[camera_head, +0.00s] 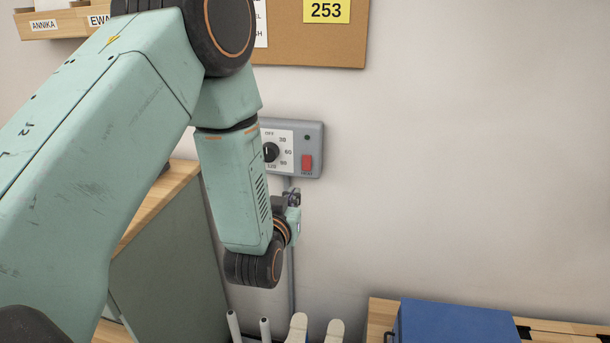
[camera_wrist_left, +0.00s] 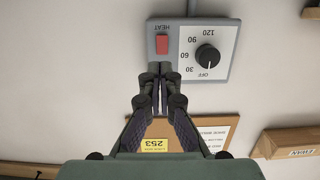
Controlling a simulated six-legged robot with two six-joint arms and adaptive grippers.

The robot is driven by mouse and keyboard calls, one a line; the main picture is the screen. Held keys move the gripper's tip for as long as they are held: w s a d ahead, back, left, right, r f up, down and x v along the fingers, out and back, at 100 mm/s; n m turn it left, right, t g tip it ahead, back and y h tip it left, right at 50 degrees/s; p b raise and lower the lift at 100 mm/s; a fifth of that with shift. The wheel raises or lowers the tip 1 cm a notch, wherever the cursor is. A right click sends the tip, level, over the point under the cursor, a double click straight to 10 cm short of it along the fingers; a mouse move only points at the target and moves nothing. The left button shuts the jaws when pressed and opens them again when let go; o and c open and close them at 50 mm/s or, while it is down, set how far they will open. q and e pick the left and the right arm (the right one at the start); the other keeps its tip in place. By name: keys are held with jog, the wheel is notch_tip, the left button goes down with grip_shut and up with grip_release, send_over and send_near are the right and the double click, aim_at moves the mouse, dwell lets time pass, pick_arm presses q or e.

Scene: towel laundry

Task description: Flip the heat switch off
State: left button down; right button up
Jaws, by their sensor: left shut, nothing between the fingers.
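The heat switch is a red rocker (camera_head: 307,162) at the lower right of a grey wall box (camera_head: 314,130); it also shows in the left wrist view (camera_wrist_left: 162,44), which sees the box upside down. I cannot tell which way the rocker is tipped. A small dark lamp (camera_head: 307,138) sits above the switch. A black dial (camera_wrist_left: 207,58) is beside it, partly hidden by my arm in the head view. My left gripper (camera_wrist_left: 159,88) is shut and empty, its tips overlapping the box edge in the wrist view, apart from the red rocker in the picture. My right gripper is out of view.
A cork board (camera_head: 310,40) with a yellow 253 card (camera_head: 327,10) hangs above the box. A wooden name shelf (camera_head: 60,25) is at upper left. A blue box (camera_head: 455,322) lies on a wooden top at lower right. The wall right of the switch is bare.

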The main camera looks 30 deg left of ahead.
aim_at(308, 171)
pick_arm(q)
jog(key=b+x, duration=0.1)
jog(key=x, duration=1.2)
jog(key=shift+w, duration=0.1)
jog(key=shift+w+f+t+b, duration=0.25)
jog(key=shift+f+t+b, duration=0.15)
jog(key=shift+b, duration=0.7)
jog(key=shift+w+r, duration=0.1)
jog(key=shift+r, duration=0.1)
